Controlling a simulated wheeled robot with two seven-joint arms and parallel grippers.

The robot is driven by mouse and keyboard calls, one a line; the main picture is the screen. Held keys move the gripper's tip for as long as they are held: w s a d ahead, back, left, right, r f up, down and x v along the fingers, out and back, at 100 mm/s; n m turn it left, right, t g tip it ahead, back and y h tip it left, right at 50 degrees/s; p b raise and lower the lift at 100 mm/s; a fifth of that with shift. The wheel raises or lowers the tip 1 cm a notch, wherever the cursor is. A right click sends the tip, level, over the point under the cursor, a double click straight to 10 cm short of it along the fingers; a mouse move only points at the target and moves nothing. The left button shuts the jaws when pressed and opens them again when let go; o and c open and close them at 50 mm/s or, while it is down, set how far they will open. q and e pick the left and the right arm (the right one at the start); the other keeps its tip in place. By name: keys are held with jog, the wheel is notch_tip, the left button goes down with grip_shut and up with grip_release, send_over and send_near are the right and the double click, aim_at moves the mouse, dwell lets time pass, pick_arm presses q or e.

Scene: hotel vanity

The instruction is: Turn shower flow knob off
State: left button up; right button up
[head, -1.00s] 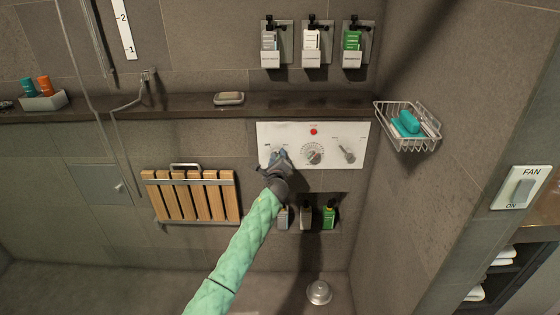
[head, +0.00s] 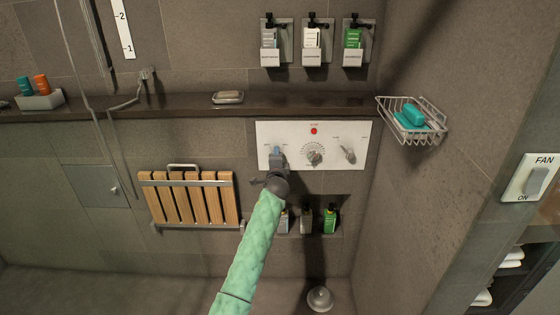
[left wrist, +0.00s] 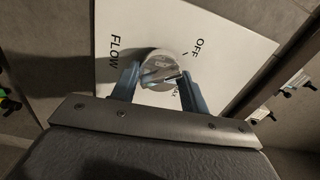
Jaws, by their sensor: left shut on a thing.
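The white shower control panel (head: 342,130) is on the tiled wall. The flow knob (left wrist: 161,70) is a round metallic dial with a raised bar, next to the printed words FLOW and OFF in the left wrist view. My left gripper (head: 277,152) is at the left end of the panel, and its blue fingers (left wrist: 157,80) are shut on the flow knob, one on each side. The knob's bar points neither clearly at OFF nor clearly at another mark. In the head view the gripper hides most of this knob. My right gripper is not in view.
The panel also has a middle dial (head: 314,153), a right lever knob (head: 348,154) and a red button (head: 314,131). A dark shelf (head: 190,103) runs above. Bottles (head: 330,219) stand in a niche below. A wire basket (head: 410,125) hangs to the right.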

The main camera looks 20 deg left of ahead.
pick_arm(q)
jog(key=shift+d+r+n, duration=0.2)
jog(key=shift+r+n, duration=0.15)
jog(key=shift+n, duration=0.45)
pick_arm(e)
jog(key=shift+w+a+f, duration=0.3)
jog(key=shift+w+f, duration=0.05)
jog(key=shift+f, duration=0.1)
pick_arm(q)
jog(key=shift+w, duration=0.1)
jog(key=shift+r, duration=0.1)
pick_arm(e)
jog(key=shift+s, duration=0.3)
pick_arm(q)
jog(key=o, duration=1)
jog(key=shift+d, duration=0.15)
jog(key=shift+f, duration=0.2)
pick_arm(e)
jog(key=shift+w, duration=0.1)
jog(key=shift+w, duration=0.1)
pick_arm(q)
jog(key=shift+b+v, duration=0.75)
jog(key=shift+v, duration=3.2)
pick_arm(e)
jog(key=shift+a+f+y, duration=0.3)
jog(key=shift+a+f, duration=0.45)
